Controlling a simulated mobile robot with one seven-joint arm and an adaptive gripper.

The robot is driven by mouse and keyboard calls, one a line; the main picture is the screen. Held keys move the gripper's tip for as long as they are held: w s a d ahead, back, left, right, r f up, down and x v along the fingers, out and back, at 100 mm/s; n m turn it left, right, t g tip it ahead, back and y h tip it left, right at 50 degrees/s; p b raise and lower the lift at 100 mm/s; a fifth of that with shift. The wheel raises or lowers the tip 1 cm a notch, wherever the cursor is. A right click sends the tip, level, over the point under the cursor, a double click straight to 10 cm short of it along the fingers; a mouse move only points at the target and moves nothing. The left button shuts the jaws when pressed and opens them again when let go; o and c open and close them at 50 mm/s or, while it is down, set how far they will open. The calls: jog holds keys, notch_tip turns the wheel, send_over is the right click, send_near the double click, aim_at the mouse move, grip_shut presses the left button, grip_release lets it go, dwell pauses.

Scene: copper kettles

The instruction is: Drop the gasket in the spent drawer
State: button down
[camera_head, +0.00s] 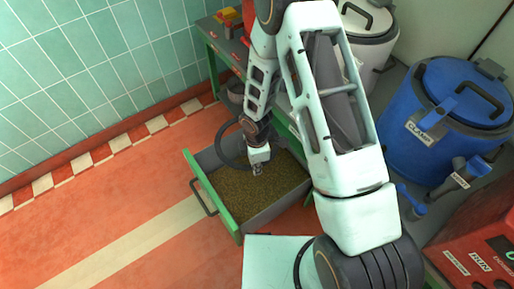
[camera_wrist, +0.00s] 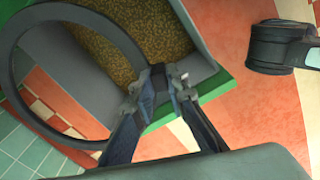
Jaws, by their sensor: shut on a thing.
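The gasket is a large dark ring (camera_wrist: 75,13) at the left of the wrist view. It also shows as a dark loop (camera_head: 217,148) in the head view. My gripper (camera_head: 257,170) is shut on the ring's edge, and its fingertips (camera_wrist: 168,83) meet there in the wrist view. The spent drawer (camera_head: 212,195) is pulled out, with a green front, grey walls and a brown grainy filling (camera_head: 245,190). My gripper is over the drawer, and the ring extends to the left over its side wall. The exact height above the filling is hard to tell.
A blue lidded drum (camera_head: 435,125) and a pale lidded drum (camera_head: 368,45) stand on the bench at right. A red control box (camera_head: 470,245) is at lower right. The tiled wall (camera_head: 75,90) is at left, with open red floor (camera_head: 110,205) before the drawer.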

jog(key=shift+w+f, duration=0.1)
jog(key=shift+w, duration=0.35)
notch_tip(320, 180, down, 38)
jog(key=b, duration=1.9)
jog(key=shift+b, duration=0.4)
jog(key=c, duration=1.8)
grip_release()
jog(key=shift+r, duration=0.2)
notch_tip(320, 180, up, 12)
jog(key=shift+s+f, duration=0.1)
